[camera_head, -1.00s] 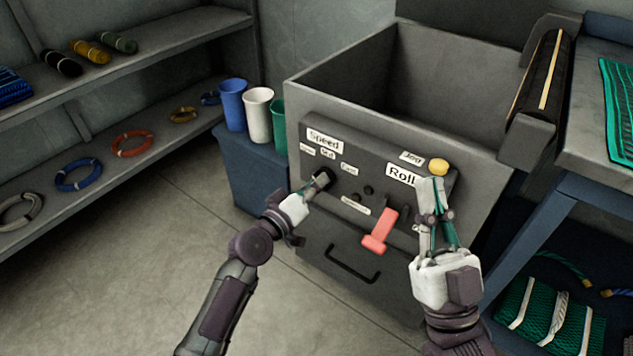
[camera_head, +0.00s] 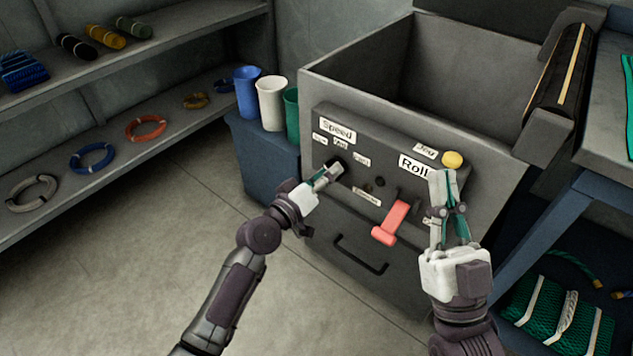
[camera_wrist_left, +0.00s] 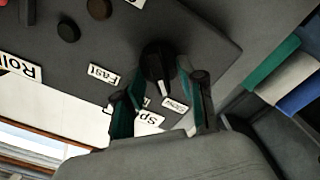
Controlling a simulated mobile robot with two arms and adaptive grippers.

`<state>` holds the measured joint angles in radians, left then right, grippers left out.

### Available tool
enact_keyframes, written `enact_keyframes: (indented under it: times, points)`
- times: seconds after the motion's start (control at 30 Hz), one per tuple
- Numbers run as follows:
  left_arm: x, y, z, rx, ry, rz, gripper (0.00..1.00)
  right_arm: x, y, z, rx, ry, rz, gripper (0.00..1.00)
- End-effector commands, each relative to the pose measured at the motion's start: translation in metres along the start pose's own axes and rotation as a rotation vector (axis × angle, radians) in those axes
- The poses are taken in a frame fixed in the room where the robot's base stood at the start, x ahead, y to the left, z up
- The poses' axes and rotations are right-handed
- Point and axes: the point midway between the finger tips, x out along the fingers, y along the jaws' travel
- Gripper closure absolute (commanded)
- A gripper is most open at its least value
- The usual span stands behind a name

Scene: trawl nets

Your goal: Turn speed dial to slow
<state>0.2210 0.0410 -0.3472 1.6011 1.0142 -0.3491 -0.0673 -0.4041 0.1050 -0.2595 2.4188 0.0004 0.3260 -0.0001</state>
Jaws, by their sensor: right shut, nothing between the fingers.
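The black speed dial (camera_head: 339,165) is on the sloped control panel, below the "Speed" label (camera_head: 337,130). In the left wrist view the dial (camera_wrist_left: 157,62) has a white pointer mark directed roughly at the "Slow" label (camera_wrist_left: 175,103); the "Fast" label (camera_wrist_left: 103,75) lies to its left. My left gripper (camera_head: 330,174) is at the dial. In the wrist view its fingers (camera_wrist_left: 163,85) are apart, one on each side of the dial's near part; contact cannot be told. My right gripper (camera_head: 444,176) is shut and empty, just below the yellow button.
A red lever (camera_head: 390,222) and the yellow button (camera_head: 453,160) are on the panel (camera_head: 320,112) to the right. Blue, white and green cups stand on a blue bin (camera_head: 262,150) to the left. A drawer handle (camera_head: 360,255) is below the panel. The floor at left is clear.

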Motion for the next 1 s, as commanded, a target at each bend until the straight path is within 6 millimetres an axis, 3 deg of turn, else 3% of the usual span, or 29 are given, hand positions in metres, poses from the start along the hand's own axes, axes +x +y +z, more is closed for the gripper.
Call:
enact_keyframes:
  times: [0.53,0.7,1.0]
  points:
    - [-0.101,-0.002,0.001,0.0,-0.003,-0.003,0.6,0.0,0.0,0.0,-0.001,0.001,0.0,1.0]
    - [-0.115,-0.001,0.001,0.0,-0.002,-0.002,0.6,0.0,0.0,0.0,-0.001,0.001,0.001,1.0]
    - [-0.117,-0.001,0.0,-0.001,-0.001,-0.002,0.6,0.0,0.0,0.0,-0.002,0.002,0.001,1.0]
